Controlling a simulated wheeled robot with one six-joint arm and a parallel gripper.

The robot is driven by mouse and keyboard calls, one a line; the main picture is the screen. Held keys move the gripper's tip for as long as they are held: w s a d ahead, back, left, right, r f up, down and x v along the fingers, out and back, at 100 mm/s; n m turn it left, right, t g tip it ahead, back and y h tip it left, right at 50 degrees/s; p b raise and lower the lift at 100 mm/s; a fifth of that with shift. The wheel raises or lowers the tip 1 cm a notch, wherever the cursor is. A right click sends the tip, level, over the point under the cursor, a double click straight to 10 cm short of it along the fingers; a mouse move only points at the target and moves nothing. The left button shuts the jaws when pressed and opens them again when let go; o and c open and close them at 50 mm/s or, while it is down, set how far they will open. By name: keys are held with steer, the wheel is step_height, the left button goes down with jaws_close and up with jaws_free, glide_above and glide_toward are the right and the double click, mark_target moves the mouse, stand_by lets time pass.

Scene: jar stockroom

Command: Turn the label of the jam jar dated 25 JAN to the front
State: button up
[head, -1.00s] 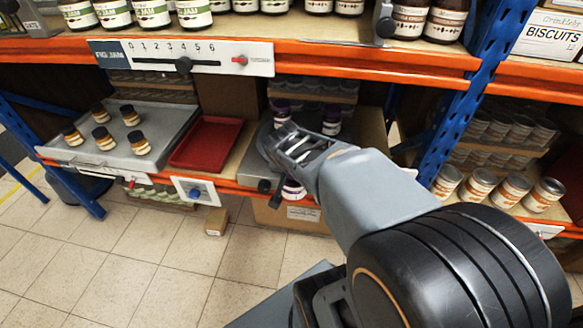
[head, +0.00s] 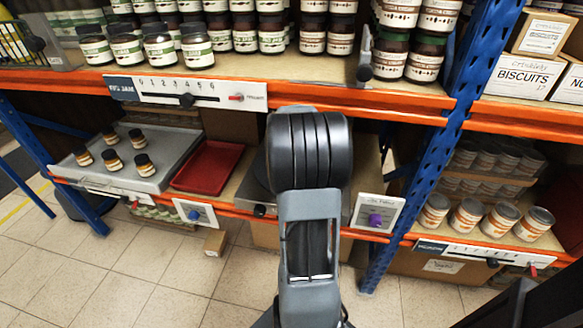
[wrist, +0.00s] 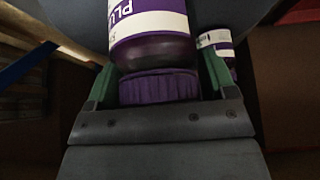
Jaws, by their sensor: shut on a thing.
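In the wrist view my gripper (wrist: 158,82) is shut around the purple lid of a jam jar (wrist: 152,48), with one green-edged finger on each side. The jar has a white and purple label with the letters "PLU" showing at its left side. No date can be read on it. A second purple-and-white jar (wrist: 216,40) stands close by, just right of the held one. In the head view my arm hides the gripper and the jars; part of a dark round plate (head: 252,180) shows left of the arm.
A red tray (head: 207,167) lies left of the plate. Further left, small jars (head: 112,160) stand on a grey tray. A card with a purple knob (head: 375,219) hangs on the orange edge at right, by a blue upright (head: 447,140). Full shelves of jars are above.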

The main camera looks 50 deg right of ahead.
steer(key=shift+s+f+b, duration=0.1)
steer(key=shift+f+b, duration=0.95)
steer(key=shift+f, duration=0.35)
steer(key=shift+b, duration=0.35)
steer(key=m+g+b, duration=0.1)
steer(key=m+b, duration=0.1)
steer(key=shift+b, duration=0.3)
steer(key=m+g+b, duration=0.1)
steer(key=m, duration=0.1)
steer(key=m+g+b, duration=0.1)
steer(key=m+b, duration=0.1)
steer(key=shift+s+m+h, duration=0.2)
steer(key=shift+m+h, duration=0.2)
steer(key=m+g, duration=0.1)
steer(key=m, duration=0.1)
steer(key=m+g, duration=0.1)
steer(key=m, duration=0.2)
steer(key=shift+s+r+g+y, duration=0.2)
steer(key=shift+g+y, duration=0.2)
steer(key=shift+f+b, duration=0.3)
steer(key=shift+b, duration=0.05)
steer(key=o, duration=1.3)
steer(key=shift+f, duration=0.1)
